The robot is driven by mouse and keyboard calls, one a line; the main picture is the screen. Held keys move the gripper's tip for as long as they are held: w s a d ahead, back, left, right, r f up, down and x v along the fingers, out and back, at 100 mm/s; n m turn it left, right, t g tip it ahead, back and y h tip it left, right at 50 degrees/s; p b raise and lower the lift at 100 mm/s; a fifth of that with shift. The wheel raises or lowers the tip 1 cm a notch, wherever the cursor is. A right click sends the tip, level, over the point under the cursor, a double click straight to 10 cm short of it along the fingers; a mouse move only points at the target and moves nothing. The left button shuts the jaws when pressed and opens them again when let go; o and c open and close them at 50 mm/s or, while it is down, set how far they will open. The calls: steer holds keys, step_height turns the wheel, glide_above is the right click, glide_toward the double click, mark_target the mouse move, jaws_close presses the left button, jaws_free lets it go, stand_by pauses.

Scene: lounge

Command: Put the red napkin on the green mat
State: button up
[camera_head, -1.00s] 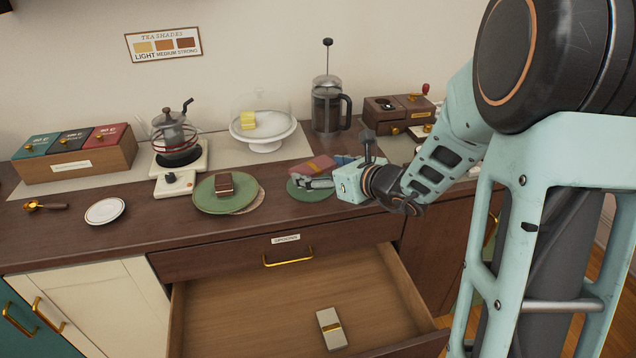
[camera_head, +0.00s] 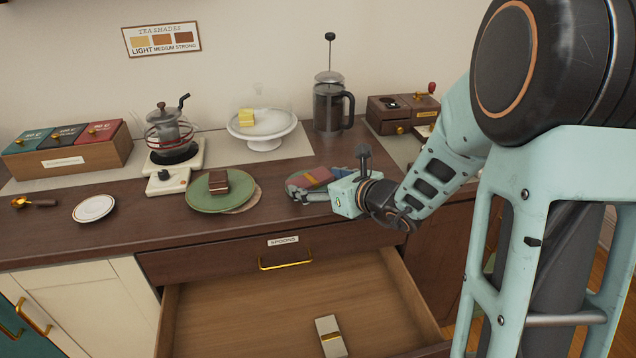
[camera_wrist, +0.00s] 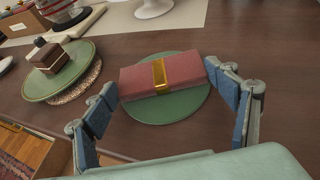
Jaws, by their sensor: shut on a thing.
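The red napkin (camera_wrist: 140,82), folded with a gold band around its middle, lies level between the fingers of my gripper (camera_wrist: 163,79) in the wrist view. The fingers press its two ends. It is over the round green mat (camera_wrist: 168,110), whose near part shows in front of it. In the head view the napkin (camera_head: 319,175) is low over the mat (camera_head: 296,183), partly behind my gripper (camera_head: 314,187). I cannot tell whether it touches the mat.
A green plate (camera_head: 205,203) with a layered cake slice (camera_head: 217,182) stands left of the mat. Behind are a glass-domed cake stand (camera_head: 262,131) and a French press (camera_head: 329,108). The open drawer (camera_head: 240,305) below holds a pale napkin (camera_head: 329,337).

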steer(key=o, duration=1)
steer(key=shift+r+p, duration=0.15)
steer(key=shift+p, duration=0.15)
steer(key=p+v, duration=0.2)
steer(key=v, duration=1)
